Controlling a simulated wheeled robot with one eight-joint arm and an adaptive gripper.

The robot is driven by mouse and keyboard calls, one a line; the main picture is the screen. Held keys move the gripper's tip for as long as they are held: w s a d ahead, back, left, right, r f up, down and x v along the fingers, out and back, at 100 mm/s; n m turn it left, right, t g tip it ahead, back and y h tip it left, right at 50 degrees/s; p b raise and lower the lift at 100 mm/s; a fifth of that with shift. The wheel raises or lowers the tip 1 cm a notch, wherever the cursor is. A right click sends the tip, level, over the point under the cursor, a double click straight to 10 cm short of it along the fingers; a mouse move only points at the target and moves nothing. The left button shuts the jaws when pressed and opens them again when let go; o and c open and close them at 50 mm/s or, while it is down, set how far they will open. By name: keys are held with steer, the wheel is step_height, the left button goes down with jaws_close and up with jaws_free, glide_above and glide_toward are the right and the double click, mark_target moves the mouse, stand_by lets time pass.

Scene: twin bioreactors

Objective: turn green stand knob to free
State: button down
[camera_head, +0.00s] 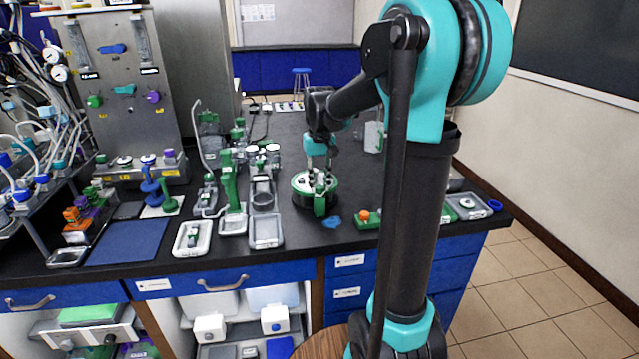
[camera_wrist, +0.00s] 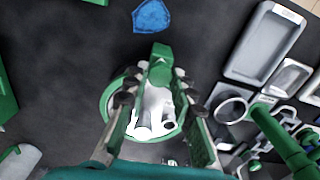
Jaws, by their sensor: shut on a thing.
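The green stand (camera_head: 300,189) is a low round base with a green rim on the black bench, below my gripper (camera_head: 318,182). In the wrist view, its green rim (camera_wrist: 107,103) and white inside (camera_wrist: 156,110) show between my gripper's fingers. My gripper (camera_wrist: 160,78) is shut on the green stand knob (camera_wrist: 160,66), an upright green block at the rim. The knob also shows at the front of the stand in the head view (camera_head: 319,206). The fingers hide parts of the stand, and I cannot read the knob's setting.
A blue piece (camera_wrist: 151,16) lies on the bench near the knob. Grey trays (camera_wrist: 262,42) and a green upright holder (camera_head: 231,182) stand close by on one side. A green block with an orange knob (camera_head: 363,215) lies at the front right edge.

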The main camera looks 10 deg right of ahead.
mark_target(319, 187)
steer(key=m, duration=0.5)
steer(key=shift+m, duration=0.3)
steer(key=m, duration=0.5)
steer(key=shift+m, duration=0.4)
steer(key=c, duration=1.3)
jaws_free()
step_height(319, 187, up, 12)
steer(key=shift+r, duration=0.1)
